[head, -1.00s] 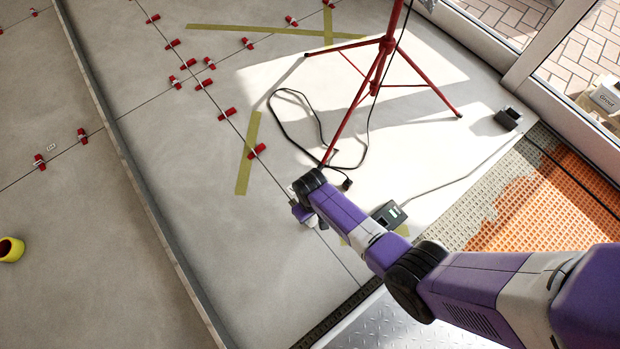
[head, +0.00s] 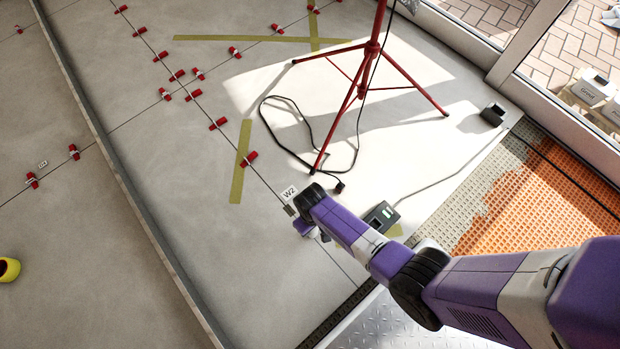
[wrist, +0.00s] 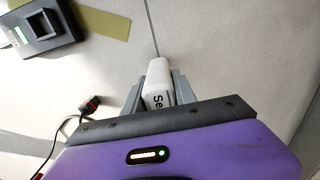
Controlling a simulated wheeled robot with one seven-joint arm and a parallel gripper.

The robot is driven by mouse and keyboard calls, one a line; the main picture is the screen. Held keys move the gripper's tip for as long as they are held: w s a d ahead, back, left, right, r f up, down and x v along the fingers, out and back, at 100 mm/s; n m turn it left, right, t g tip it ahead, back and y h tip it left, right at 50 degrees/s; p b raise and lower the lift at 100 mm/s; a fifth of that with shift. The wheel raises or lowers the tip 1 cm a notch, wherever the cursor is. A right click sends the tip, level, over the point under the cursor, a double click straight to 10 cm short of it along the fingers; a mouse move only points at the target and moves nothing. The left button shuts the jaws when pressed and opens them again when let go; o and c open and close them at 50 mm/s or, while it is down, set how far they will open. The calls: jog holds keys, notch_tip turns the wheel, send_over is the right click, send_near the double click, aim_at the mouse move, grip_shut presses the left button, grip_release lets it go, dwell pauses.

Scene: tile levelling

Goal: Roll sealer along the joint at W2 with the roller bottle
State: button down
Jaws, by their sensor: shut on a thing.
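The W2 label (head: 289,193) lies on the grey tile floor beside a dark joint line, just left of my wrist in the head view. My gripper (wrist: 157,88) points down at the floor and is shut on the white roller bottle (wrist: 157,78), whose side shows the letters "Se". The joint (wrist: 150,25) runs away from the bottle's end in the wrist view. The roller tip and its contact with the floor cannot be made out. In the head view my wrist hides most of the bottle and part of the joint.
A red tripod (head: 372,50) with a loose black cable (head: 262,110) stands beyond my arm. Red levelling wedges (head: 249,159) line the joints.

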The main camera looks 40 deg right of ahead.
jog(key=shift+s, duration=0.45)
jog(key=shift+s+f+p, duration=0.15)
jog(key=shift+s+p, duration=0.45)
jog(key=shift+s, duration=0.5)
jog(key=shift+s+p, duration=0.65)
jog(key=shift+s, duration=0.45)
jog(key=shift+s+r+p, duration=0.25)
jog(key=shift+s+p, duration=0.05)
jog(key=shift+s, duration=0.45)
